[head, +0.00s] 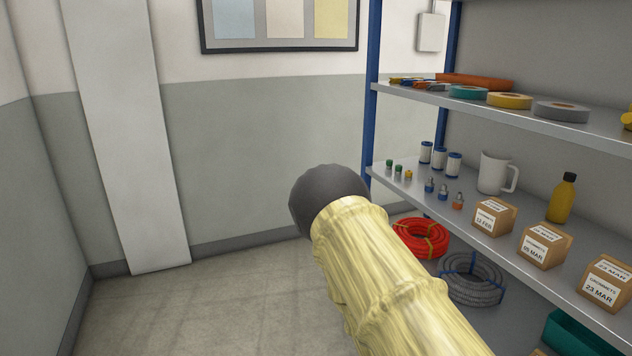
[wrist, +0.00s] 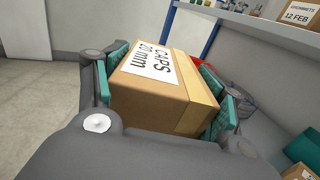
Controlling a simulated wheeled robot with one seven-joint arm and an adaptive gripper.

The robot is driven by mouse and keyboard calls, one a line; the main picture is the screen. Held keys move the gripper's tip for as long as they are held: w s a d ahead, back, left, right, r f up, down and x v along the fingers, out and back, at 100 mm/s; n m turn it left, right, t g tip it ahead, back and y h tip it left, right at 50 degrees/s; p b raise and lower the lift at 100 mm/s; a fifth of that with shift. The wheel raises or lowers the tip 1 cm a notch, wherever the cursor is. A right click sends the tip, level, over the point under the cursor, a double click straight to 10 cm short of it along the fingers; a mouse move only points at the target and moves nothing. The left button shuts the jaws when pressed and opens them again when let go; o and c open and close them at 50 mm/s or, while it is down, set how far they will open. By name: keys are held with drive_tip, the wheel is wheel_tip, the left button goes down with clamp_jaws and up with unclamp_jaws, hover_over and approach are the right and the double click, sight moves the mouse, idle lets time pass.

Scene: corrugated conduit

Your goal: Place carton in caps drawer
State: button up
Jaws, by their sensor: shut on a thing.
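In the wrist view my gripper (wrist: 165,105) is shut on a brown carton (wrist: 150,100), with teal finger pads on both sides of it. The carton has a white label reading "CAPS 20 mm" and a paler tape strip along one edge. In the head view my yellow-sleeved arm reaches out over the floor, left of the shelf; the gripper and the carton are hidden there. I see no drawer that I can identify as the caps drawer.
A metal shelf rack (head: 500,112) with blue posts stands at the right. Its middle shelf holds several grommet cartons (head: 493,217), a white mug (head: 494,172) and a yellow bottle (head: 562,198). Lower down are a red coil (head: 420,238), a grey coil (head: 472,278) and a green bin (head: 580,335). Floor at left is clear.

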drive_tip(key=r+p, duration=0.2)
drive_tip(key=s+r+p, duration=0.1)
drive_tip(key=r+p, duration=0.1)
drive_tip(key=r, duration=0.1)
drive_tip(key=r+p, duration=0.2)
drive_tip(key=r, duration=0.1)
drive_tip(key=shift+s+r, duration=0.15)
drive_tip(key=shift+s, duration=0.05)
